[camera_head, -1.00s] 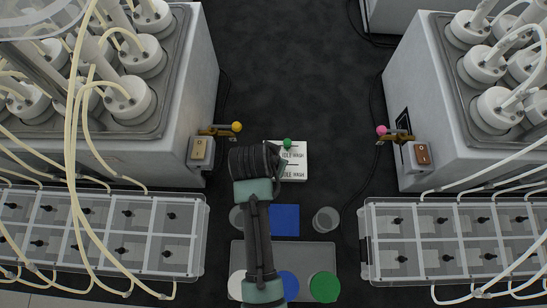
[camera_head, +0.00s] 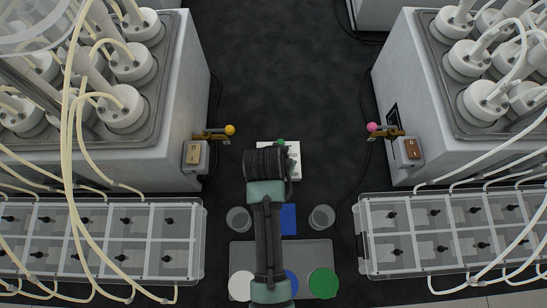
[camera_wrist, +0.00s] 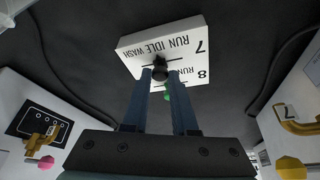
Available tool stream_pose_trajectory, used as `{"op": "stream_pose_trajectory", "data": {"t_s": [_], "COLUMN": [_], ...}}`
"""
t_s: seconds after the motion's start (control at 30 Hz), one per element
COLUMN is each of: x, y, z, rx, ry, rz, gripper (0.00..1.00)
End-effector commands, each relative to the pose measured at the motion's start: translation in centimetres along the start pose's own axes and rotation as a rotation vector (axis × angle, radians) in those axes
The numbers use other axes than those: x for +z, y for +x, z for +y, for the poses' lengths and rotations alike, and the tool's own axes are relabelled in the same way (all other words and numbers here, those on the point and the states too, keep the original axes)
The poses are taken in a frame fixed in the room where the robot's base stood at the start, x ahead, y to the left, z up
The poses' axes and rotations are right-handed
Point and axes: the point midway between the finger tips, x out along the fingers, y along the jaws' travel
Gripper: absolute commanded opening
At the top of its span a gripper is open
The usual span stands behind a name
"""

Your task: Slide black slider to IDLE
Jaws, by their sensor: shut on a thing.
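A white slider panel (camera_wrist: 165,50) with the words RUN, IDLE and WASH and the numbers 7 and 8 shows upside down in the wrist view. The black slider (camera_wrist: 160,67) is on the row marked 7, near the IDLE label. My gripper (camera_wrist: 160,75) is shut on the black slider, with one blue finger on each side of it. The green slider (camera_wrist: 167,96) is on the row marked 8, seen between the fingers. In the head view my gripper (camera_head: 268,163) covers much of the panel (camera_head: 293,165), and the black slider is hidden there.
Reactor housings stand left (camera_head: 180,90) and right (camera_head: 400,110), with yellow (camera_head: 230,130) and pink (camera_head: 372,127) valve knobs facing the gap. Two clear cups (camera_head: 238,220) (camera_head: 321,218), a blue square (camera_head: 288,219) and a grey tray (camera_head: 310,252) lie nearer. Dark floor beyond the panel is clear.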

Motion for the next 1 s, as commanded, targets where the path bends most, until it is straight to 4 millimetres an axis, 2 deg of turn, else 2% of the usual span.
{"op": "stream_pose_trajectory", "data": {"t_s": [0.1, 0.13, 0.27, 0.67, 0.87, 1.0], "x": [0.0, 0.0, 0.0, 0.0, 0.0, 0.0], "y": [0.0, 0.0, 0.0, -0.4, -2.9, -5.7], "z": [-0.1, -0.1, -0.1, -0.1, -0.1, -0.1], "rx": [-0.001, -0.001, -0.001, -0.001, -0.002, -0.003], "ry": [-0.001, 0.000, 0.000, 0.000, 0.000, 0.000], "rz": [0.001, 0.001, 0.001, 0.000, 0.003, 0.004], "gripper": [0.00, 0.31, 0.55, 0.56, 0.56, 0.56]}}
